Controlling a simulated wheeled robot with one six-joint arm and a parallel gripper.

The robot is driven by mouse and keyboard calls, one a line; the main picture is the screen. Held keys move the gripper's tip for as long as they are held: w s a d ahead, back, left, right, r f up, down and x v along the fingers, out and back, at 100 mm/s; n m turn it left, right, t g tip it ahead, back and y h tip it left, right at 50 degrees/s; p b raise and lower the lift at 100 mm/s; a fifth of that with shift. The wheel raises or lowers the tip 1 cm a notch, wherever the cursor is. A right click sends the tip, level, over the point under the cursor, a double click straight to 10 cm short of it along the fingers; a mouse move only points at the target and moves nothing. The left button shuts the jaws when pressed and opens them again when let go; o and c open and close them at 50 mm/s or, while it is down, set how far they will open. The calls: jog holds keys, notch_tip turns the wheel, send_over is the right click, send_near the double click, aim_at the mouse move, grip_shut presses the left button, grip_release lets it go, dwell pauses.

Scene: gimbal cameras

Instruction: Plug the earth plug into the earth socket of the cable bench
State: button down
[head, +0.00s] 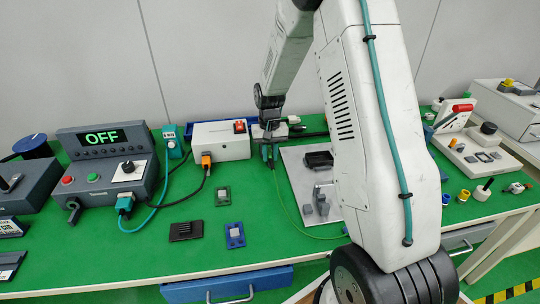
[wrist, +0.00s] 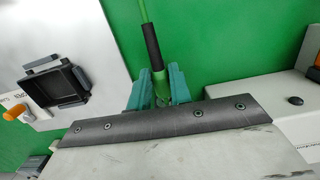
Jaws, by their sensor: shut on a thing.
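My gripper (head: 267,152) is over the bench between the white box and the grey plate. In the wrist view its teal fingers (wrist: 157,90) are shut on the green earth plug (wrist: 160,86), which has a black sleeve and a thin green cable running away from it. In the head view the green cable (head: 284,200) hangs from my gripper and curves across the green top to the right. The plug's tip is hidden behind the dark gripper body in the wrist view. I cannot make out the earth socket in either view.
The white box (head: 221,143) with a red switch and orange plug stands left of my gripper. The grey plate (head: 292,163) carries a black frame (wrist: 62,86). A control panel reading OFF (head: 104,170) stands further left. Small modules lie in front; green bench top (head: 130,260) is free there.

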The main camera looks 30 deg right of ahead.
aim_at(269, 152)
jog(key=shift+w+d, duration=0.2)
jog(key=shift+w, duration=0.3)
jog(key=c, duration=1.2)
grip_release()
jog(key=shift+w+d+r, duration=0.1)
jog(key=shift+w+r, duration=0.1)
jog(key=shift+r, duration=1.75)
jog(key=shift+w+d+r, duration=0.1)
jog(key=shift+w+r, duration=0.1)
jog(key=shift+r, duration=1.75)
